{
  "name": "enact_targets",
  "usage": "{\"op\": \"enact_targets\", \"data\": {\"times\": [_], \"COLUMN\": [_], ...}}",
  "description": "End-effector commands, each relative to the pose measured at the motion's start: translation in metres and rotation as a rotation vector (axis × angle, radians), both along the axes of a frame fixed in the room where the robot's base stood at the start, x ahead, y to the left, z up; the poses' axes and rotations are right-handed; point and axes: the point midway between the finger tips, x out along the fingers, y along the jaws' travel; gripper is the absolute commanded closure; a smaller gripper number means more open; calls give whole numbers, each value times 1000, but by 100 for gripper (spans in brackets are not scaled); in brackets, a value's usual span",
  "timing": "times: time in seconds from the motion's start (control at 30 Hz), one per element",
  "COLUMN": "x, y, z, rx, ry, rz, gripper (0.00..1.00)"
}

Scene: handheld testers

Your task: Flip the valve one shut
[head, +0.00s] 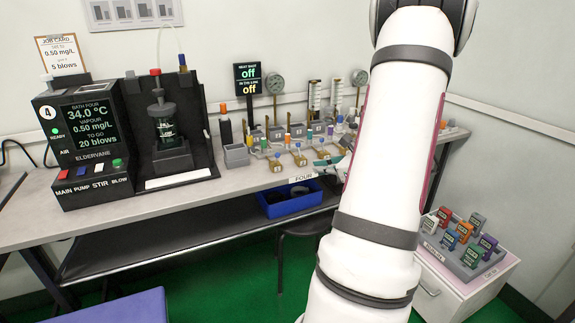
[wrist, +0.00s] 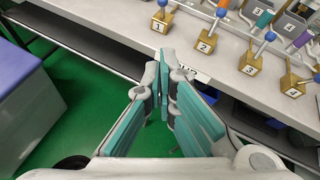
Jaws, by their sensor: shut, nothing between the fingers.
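Valve one is a brass block marked 1 (wrist: 161,21) at the top of the wrist view, on the bench's front edge. Its short lever stands up from the block with a blue ball (wrist: 162,3) on its end, partly cut off by the frame. In the head view valve one (head: 276,166) is the leftmost brass block in the front row. My gripper (wrist: 161,62) is shut and empty, its teal fingers together in front of the bench edge, below and apart from valve one. In the head view my gripper (head: 336,165) is partly hidden by my arm.
Similar valves marked 2 (wrist: 204,43), 3 (wrist: 249,64) and 4 (wrist: 292,86) stand to the right with blue-ball levers. A display (head: 248,78) reads "off" twice. The tester (head: 88,140) stands left on the bench. A blue bin (head: 290,198) sits below the bench.

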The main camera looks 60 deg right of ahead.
Motion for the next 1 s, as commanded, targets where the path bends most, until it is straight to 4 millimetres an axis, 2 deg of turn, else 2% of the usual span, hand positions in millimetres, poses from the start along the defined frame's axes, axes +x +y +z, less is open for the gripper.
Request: {"op": "enact_targets", "data": {"times": [0.13, 0.27, 0.7, 1.0], "x": [4, 16, 90, 123], "y": [0, -2, -16, -17], "z": [-2, -9, -46, -33], "rx": [0, 1, 0, -1], "ry": [0, 0, 0, 0], "rz": [2, 4, 5, 4], "gripper": [100, 100, 100, 100]}}
